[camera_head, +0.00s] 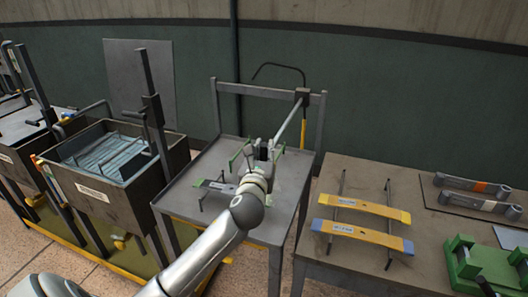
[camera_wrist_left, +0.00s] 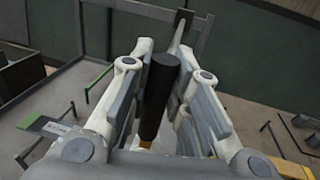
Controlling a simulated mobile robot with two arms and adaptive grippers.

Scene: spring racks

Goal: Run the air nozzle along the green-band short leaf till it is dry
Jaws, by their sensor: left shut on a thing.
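My left gripper (camera_head: 263,150) is over the middle grey table. In the left wrist view my left gripper (camera_wrist_left: 160,100) is shut on the black handle of the air nozzle (camera_wrist_left: 158,95), with a brass-coloured tip at its lower end. In the head view a pale line runs from the gripper up to a dark block on the table's back frame. The green-band short leaf (camera_head: 217,187) is a grey strip with a green end, lying on thin rack bars left of the gripper. It also shows in the left wrist view (camera_wrist_left: 62,131), with a label. Its right end is partly hidden.
A dark tank (camera_head: 112,198) with a wire basket and liquid stands at left. The right table (camera_head: 345,262) holds two yellow leaves (camera_head: 362,207) on rods, grey leaves (camera_head: 475,185) with coloured bands, and a green fixture (camera_head: 488,268). The middle table has a raised back frame (camera_head: 322,120).

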